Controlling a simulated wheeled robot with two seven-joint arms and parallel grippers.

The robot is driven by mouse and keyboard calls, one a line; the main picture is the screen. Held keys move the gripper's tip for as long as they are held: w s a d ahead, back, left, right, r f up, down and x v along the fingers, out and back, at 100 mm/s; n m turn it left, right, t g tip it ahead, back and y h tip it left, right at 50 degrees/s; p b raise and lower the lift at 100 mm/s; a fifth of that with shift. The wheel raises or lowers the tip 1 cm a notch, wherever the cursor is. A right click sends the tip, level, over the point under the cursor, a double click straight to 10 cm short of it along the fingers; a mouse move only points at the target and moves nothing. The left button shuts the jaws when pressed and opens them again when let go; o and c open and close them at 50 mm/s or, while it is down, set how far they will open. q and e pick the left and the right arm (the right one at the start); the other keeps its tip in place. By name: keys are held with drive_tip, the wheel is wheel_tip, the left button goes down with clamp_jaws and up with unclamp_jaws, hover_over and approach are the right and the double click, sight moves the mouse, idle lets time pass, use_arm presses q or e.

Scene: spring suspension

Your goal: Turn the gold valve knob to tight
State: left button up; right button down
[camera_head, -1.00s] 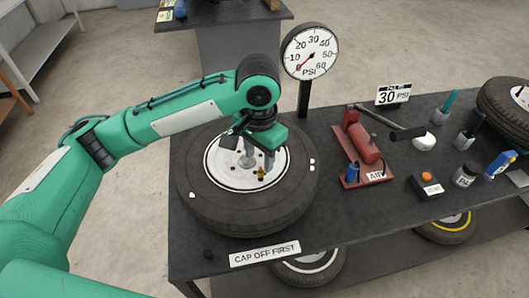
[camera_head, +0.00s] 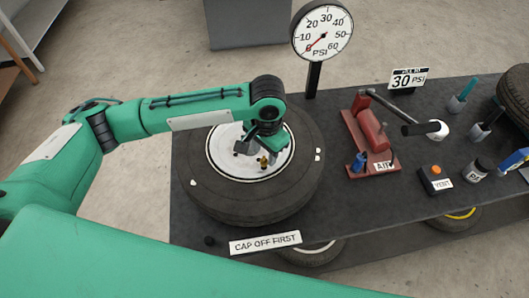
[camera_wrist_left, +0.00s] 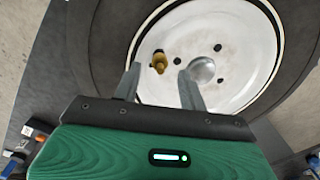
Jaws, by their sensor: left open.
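The gold valve knob (camera_head: 264,162) stands on the white wheel disc (camera_head: 228,160) of a tire lying flat on the dark bench. In the left wrist view the knob (camera_wrist_left: 159,61) shows just beyond the fingertips, roughly between them, with a dark side stub. My left gripper (camera_wrist_left: 160,72) is open and empty, pointing down over the disc. A round silver hub piece (camera_wrist_left: 202,69) is close to its right finger. In the head view the left gripper (camera_head: 262,148) is beside the knob; its fingers are mostly hidden. My right gripper is not in view.
A PSI gauge (camera_head: 322,30) stands behind the tire (camera_head: 250,208), its needle near the low end. A red air pump (camera_head: 370,135), vent box (camera_head: 435,178) and sign "30 PSI" (camera_head: 408,79) are to the right. A small black cap (camera_head: 209,240) lies by the "CAP OFF FIRST" sign (camera_head: 265,243).

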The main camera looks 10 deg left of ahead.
sight(264, 162)
use_arm(q)
drive_tip(key=shift+f, duration=1.3)
clamp_jaws()
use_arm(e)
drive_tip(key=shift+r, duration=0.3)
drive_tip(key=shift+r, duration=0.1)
